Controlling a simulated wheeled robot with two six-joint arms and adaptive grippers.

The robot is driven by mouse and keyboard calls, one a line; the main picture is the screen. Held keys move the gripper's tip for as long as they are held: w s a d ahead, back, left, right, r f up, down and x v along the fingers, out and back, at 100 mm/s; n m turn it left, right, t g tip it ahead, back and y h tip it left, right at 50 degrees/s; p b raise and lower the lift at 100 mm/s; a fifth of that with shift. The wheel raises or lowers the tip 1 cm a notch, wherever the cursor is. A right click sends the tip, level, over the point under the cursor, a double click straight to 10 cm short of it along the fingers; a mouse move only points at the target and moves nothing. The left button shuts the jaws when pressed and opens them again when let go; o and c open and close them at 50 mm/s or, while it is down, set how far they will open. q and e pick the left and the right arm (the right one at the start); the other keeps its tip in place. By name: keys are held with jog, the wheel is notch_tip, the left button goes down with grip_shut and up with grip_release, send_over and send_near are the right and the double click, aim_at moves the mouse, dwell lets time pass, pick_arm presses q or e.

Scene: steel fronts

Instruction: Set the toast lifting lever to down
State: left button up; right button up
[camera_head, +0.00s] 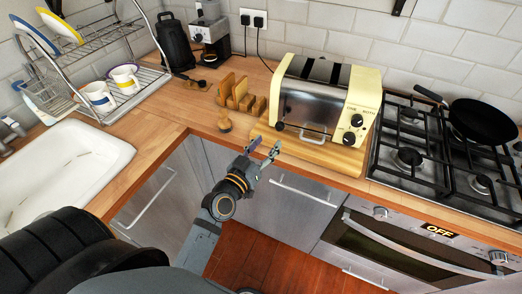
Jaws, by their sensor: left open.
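A cream and steel toaster (359,92) stands on a wooden board (290,147) on the counter, with dark slots in its top. Two black knobs (356,121) sit on its cream front panel at the right. A pale bar-like handle (313,134) shows low on its front; I cannot tell whether this is the toast lifting lever or what position the lever is in. My left gripper (265,148) is open and empty, in front of the counter edge, left of and below the toaster, apart from it. My right gripper is not in view.
A wooden toast rack (238,92) and a small wooden piece (225,121) stand left of the toaster. A gas hob (412,142) with a black pan (484,121) is at the right. A sink (70,165) and dish rack (110,90) with mugs are at the left.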

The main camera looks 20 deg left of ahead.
pick_arm(q)
jog(key=s, duration=0.3)
jog(key=shift+s+a, duration=0.1)
jog(key=shift+a, duration=0.15)
jog(key=shift+f, duration=0.1)
jog(key=s+a+f+g+y, duration=0.1)
jog(key=s+f+g, duration=0.25)
jog(key=f, duration=1.35)
jog(key=s+a+f+g, duration=0.1)
jog(key=s+f+g, duration=0.25)
jog(key=f, duration=1.25)
jog(key=s+a+f+g+y, duration=0.1)
jog(key=s+a+f+g, duration=0.15)
jog(key=s+f, duration=0.5)
jog(key=s+a+f+g, duration=0.1)
jog(key=s+f+g, duration=0.2)
jog(key=s+f, duration=0.45)
jog(key=s+a+f+g, duration=0.2)
jog(key=s+f, duration=0.2)
jog(key=s, duration=0.3)
jog(key=s+a+f+m+g+y, duration=0.1)
jog(key=s+a+f+g, duration=0.1)
jog(key=s+f, duration=0.2)
jog(key=s, duration=0.3)
jog(key=shift+d, duration=0.1)
